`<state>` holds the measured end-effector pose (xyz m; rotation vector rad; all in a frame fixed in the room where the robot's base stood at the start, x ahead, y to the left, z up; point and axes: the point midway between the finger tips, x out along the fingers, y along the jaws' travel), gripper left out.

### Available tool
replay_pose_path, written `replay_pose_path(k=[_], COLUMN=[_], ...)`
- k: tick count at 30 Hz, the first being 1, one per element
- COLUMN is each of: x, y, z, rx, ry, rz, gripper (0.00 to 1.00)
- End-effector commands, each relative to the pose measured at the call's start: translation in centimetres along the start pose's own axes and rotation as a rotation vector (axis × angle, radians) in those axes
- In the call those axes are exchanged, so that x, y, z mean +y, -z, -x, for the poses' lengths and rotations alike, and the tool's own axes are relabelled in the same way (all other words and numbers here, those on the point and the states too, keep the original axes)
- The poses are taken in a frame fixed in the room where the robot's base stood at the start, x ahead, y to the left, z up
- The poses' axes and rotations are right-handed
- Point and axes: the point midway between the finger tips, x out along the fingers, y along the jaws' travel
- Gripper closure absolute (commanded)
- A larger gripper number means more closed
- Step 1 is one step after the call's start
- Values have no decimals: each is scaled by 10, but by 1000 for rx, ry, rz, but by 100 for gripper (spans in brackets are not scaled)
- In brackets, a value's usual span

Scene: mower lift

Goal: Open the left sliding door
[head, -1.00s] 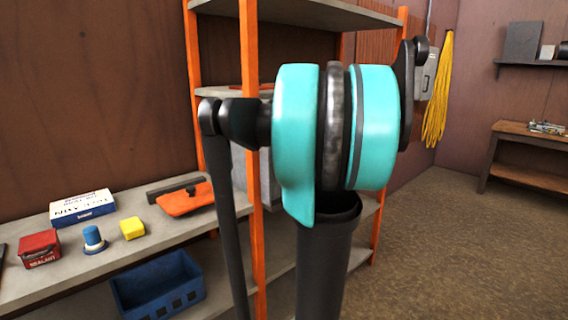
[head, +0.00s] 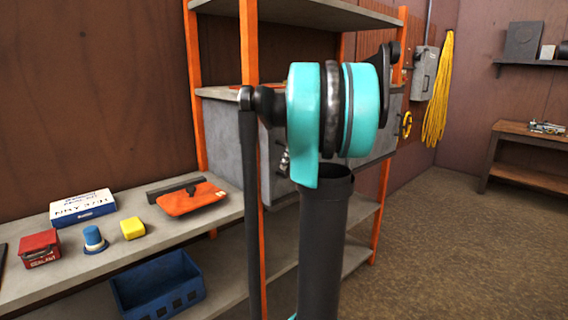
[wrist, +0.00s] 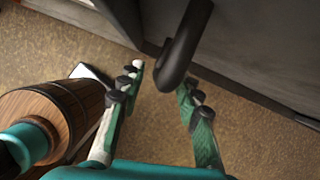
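A grey cabinet (head: 236,138) sits on the middle shelf of the orange rack in the head view. Its front with the sliding doors is largely hidden behind my arm. In the wrist view a grey front panel (wrist: 248,45) fills the upper right, with a dark curved handle (wrist: 187,45) standing out from it. My gripper (wrist: 160,76) is open, its two fingers apart. The handle's rounded end shows between the fingertips; I cannot tell if it touches a finger. My gripper is mostly hidden behind my arm in the head view.
The lower shelf (head: 50,268) holds a red sealant box (head: 40,249), a yellow block (head: 132,228) and an orange tool (head: 192,199). Orange rack posts (head: 250,45) stand close to my arm. A wooden barrel-shaped thing (wrist: 60,115) shows left in the wrist view. Floor at right is clear.

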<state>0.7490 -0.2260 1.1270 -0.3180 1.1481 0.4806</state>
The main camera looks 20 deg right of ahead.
Motion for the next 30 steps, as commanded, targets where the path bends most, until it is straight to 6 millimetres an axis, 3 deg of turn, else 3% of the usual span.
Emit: replay_pose_path(k=[4,17,26,30], x=[0,0,0,0], y=[-18,-17,-17,-17], z=[-8,-19,-19,-19], rx=[0,0,0,0], ry=[-1,0,0,0], rz=[2,1,1,0], gripper=[66,66,100,100])
